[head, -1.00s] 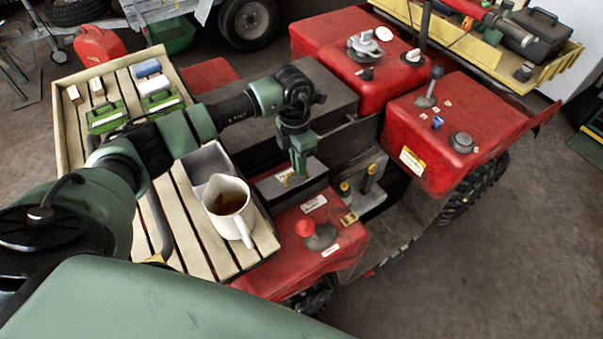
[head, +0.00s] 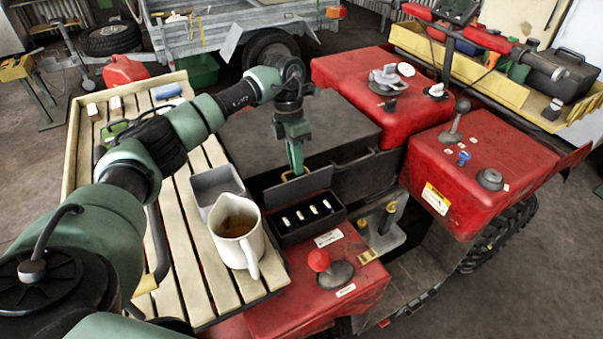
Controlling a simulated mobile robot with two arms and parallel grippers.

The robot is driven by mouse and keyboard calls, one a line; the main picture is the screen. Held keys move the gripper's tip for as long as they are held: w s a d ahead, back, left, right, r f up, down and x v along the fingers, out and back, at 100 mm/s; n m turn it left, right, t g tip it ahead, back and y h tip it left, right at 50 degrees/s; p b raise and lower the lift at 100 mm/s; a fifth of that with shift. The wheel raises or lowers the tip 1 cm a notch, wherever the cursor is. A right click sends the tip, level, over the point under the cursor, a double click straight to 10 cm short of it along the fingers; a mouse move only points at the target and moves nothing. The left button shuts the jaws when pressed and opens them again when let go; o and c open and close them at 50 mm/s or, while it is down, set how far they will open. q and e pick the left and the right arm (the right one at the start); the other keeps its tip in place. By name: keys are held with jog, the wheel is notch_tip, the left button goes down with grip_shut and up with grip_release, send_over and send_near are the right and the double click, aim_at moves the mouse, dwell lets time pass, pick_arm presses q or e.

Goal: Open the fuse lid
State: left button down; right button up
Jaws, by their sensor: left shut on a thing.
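The fuse box (head: 290,238) is a dark box on the red body of the quad, with several pale fuses standing in a row inside it. Its dark grey lid (head: 312,184) is tilted up at the back edge of the box, so the inside shows. My left gripper (head: 297,173) points down behind the raised lid. It is shut on the lid's brass-coloured handle, which is mostly hidden by the fingers and lid. My right gripper is not in view.
A cream jug of brown liquid (head: 237,246) and a grey open tray (head: 212,186) stand on the slatted rack (head: 187,255), left of the box. My left arm spans the rack.

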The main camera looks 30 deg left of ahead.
pick_arm(q)
jog(key=shift+w+a+f+b, duration=0.3)
jog(key=shift+a+f+b, duration=0.15)
jog(key=shift+f, duration=0.1)
jog(key=shift+w+a+f+b, duration=0.25)
jog(key=shift+a+f+b, duration=0.05)
jog(key=shift+a+f, duration=0.2)
jog(key=c, duration=1.5)
grip_release()
jog(key=shift+w+r, duration=0.1)
jog(key=shift+w, duration=0.05)
